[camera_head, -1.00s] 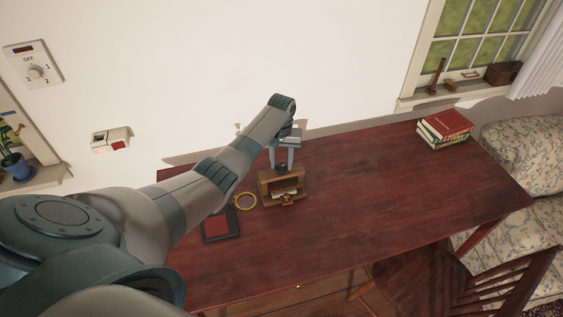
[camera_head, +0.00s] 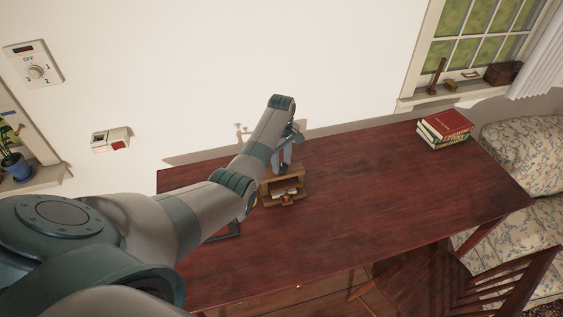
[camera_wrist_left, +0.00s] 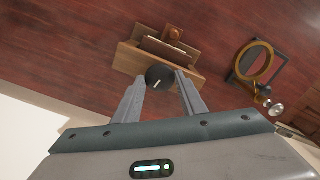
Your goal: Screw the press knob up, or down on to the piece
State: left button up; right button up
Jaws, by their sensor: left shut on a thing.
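The wooden press (camera_head: 298,189) stands on the desk, and it also shows at the top of the left wrist view (camera_wrist_left: 190,67). Its dark round knob (camera_wrist_left: 160,76) has a pale line on its top. My left gripper (camera_head: 284,163) reaches down over the press. In the left wrist view its two grey fingers (camera_wrist_left: 161,82) lie on either side of the knob and are shut on it. Papers or a pale piece (camera_head: 285,192) show inside the frame, partly hidden. My right gripper is not in view.
A brass ring (camera_wrist_left: 234,75) and a dark-framed pad (camera_wrist_left: 284,50) lie beside the press, mostly behind my arm in the head view. Books (camera_head: 445,126) are stacked at the desk's far right. The desk's middle (camera_head: 370,190) is clear.

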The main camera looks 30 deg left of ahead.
pick_arm(q)
jog(key=shift+w+r+n, duration=0.1)
jog(key=shift+r+n, duration=0.05)
jog(key=shift+n, duration=1.15)
jog(key=shift+a, duration=0.1)
jog(key=o, duration=1.1)
jog(key=shift+c, duration=0.2)
notch_tip(320, 180, up, 8)
jog(key=b, duration=0.3)
notch_tip(320, 180, up, 8)
jog(key=p, duration=0.3)
send_over(282, 166)
jog(key=shift+a+r, duration=0.1)
jog(key=shift+r, duration=0.5)
